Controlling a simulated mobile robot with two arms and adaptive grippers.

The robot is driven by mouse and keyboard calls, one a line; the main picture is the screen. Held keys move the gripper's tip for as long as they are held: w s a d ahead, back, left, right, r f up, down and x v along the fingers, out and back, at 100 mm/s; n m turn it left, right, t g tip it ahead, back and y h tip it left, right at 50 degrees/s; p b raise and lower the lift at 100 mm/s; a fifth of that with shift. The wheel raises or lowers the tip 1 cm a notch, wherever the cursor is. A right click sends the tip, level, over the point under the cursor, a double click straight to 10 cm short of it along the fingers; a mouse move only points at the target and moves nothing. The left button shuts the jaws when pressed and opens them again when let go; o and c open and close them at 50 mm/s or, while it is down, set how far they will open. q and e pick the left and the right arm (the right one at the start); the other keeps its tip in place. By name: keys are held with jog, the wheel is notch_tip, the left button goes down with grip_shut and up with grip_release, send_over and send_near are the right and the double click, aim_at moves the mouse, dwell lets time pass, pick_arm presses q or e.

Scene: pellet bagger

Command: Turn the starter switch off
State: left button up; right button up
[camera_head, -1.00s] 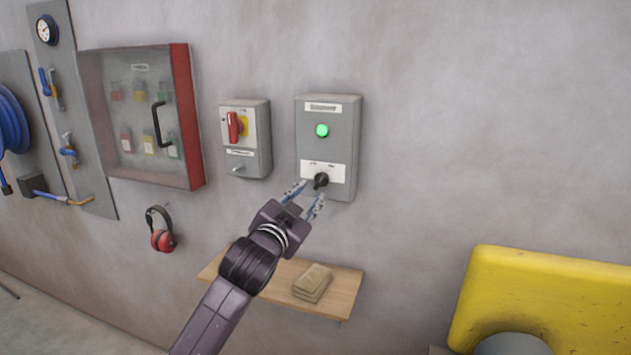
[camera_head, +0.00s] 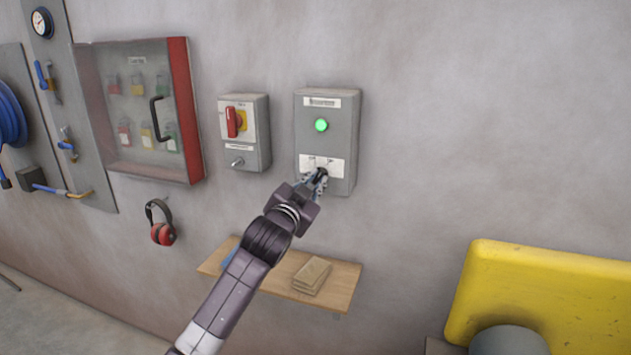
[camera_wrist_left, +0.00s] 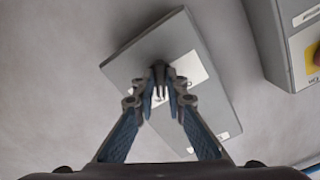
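The starter box (camera_head: 342,118) is a grey wall box with a lit green lamp (camera_head: 321,125). Its black starter switch (camera_head: 323,172) sits on a white plate (camera_head: 333,164) low on the front. My left gripper (camera_head: 317,178) is at the switch, its fingers drawn close together and mostly covering it. In the left wrist view the two fingertips (camera_wrist_left: 160,86) close on either side of the dark switch knob (camera_wrist_left: 158,70). The knob's exact angle is hidden by the fingers. My right gripper is in neither view.
A grey box with a red rotary handle (camera_head: 233,122) hangs left of the starter box. A padlock cabinet (camera_head: 187,110) and red earmuffs (camera_head: 162,234) are further left. A wooden shelf (camera_head: 342,288) with folded bags (camera_head: 312,275) is below. A yellow machine part (camera_head: 530,290) stands lower right.

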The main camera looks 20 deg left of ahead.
pick_arm(q)
grip_shut()
jog(key=shift+n, duration=0.7)
jog(key=n+p, duration=0.1)
jog(key=n, duration=0.2)
jog(key=shift+p, duration=0.4)
jog(key=n+p, duration=0.1)
jog(key=n, duration=0.3)
jog(key=shift+r+p, duration=0.1)
jog(key=shift+p, duration=0.2)
jog(key=shift+n+p, duration=0.85)
jog(key=shift+n, duration=0.95)
